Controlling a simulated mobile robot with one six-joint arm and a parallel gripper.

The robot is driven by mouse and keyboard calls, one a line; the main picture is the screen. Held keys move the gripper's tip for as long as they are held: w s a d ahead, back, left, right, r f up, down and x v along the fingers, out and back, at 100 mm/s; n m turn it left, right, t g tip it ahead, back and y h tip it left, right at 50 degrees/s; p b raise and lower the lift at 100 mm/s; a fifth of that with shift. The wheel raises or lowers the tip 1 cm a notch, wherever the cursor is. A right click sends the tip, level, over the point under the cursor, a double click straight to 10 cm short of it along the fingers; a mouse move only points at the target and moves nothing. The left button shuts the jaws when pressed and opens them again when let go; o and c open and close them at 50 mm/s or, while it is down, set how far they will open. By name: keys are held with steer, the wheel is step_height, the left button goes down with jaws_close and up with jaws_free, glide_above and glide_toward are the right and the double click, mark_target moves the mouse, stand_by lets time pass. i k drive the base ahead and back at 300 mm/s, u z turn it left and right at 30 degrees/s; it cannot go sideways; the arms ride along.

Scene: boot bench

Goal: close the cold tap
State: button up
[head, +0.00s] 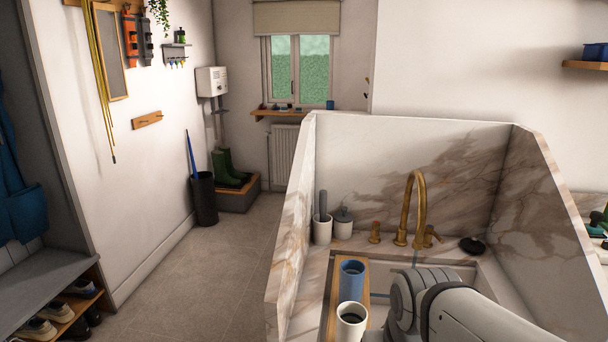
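A brass faucet (421,205) with a tall curved spout stands at the back of the marble sink. One brass tap handle (375,233) is left of the spout and another brass tap handle (432,237) is close on its right. No marking shows which is the cold tap, and I cannot tell how far either is turned. A thin bluish streak below the spout may be running water. My white and grey arm covers the lower right of the sink. My gripper is not visible.
High marble walls (535,190) enclose the sink at the back and sides. A wooden board (331,300) at the left holds a blue cup (351,281) and a white cup (351,322). Two pots (322,229) and (342,226) stand behind it. A black round item (472,245) lies right of the faucet.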

mark_target(429, 228)
steer(key=u, duration=0.05)
steer(key=k, duration=1.05)
steer(key=z, duration=1)
steer(key=i, duration=1.7)
steer(key=u, duration=0.6)
